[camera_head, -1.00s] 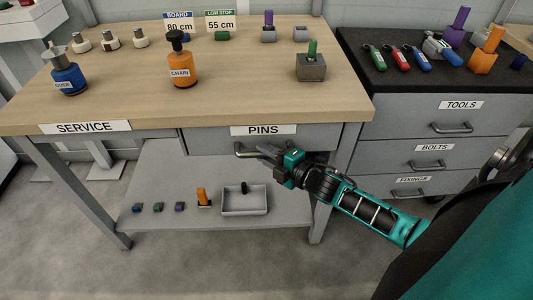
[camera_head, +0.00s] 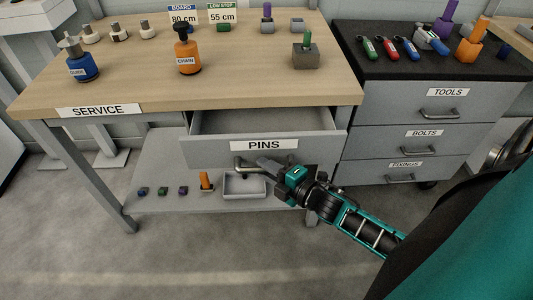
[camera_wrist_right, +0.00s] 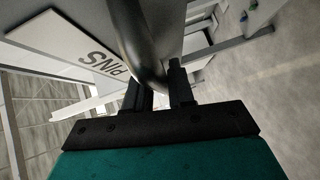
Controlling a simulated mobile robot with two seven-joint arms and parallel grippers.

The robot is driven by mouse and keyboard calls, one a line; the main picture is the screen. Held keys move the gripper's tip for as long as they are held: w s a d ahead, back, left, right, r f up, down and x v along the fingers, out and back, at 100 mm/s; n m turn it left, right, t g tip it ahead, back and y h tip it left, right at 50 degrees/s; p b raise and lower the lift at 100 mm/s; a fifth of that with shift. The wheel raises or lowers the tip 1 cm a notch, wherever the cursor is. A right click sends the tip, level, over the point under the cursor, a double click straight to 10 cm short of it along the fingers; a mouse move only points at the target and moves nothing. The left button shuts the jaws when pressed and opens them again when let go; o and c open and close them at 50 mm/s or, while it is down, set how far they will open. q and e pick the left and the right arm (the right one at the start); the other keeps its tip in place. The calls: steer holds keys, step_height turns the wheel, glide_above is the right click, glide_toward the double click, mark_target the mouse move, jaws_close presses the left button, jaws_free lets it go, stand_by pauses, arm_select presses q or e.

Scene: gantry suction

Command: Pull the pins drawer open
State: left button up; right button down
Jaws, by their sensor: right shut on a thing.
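The pins drawer (camera_head: 214,151) sits under the wooden workbench top, with a white PINS label on its front. It stands partly open, and its grey inside shows above the front panel. My right gripper (camera_head: 262,163) is shut on the drawer's bar handle (camera_head: 240,162) below the label. In the right wrist view the handle (camera_wrist_right: 146,50) passes between the two dark fingers (camera_wrist_right: 160,92), beside the PINS label. My left gripper is not in view.
The bench top (camera_head: 130,88) holds a blue GUIDE part, an orange CHAIN part and several small parts. The lower shelf (camera_head: 165,208) carries a tray (camera_head: 243,187) and small blocks. A grey cabinet (camera_head: 385,110) with three drawers stands right. Floor in front is clear.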

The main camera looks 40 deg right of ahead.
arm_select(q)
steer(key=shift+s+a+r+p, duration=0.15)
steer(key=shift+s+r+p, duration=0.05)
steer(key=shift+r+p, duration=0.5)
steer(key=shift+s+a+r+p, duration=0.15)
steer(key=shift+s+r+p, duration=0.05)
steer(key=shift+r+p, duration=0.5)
arm_select(e)
steer(key=s+a, duration=0.8)
steer(key=s, duration=0.5)
steer(key=shift+s+a, duration=0.2)
steer(key=shift+s, duration=0.15)
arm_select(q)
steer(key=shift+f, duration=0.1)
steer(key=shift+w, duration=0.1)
arm_select(e)
steer(key=c, duration=1.1)
jaws_free()
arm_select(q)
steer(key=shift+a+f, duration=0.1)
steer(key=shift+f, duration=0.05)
arm_select(e)
steer(key=v, duration=1.3)
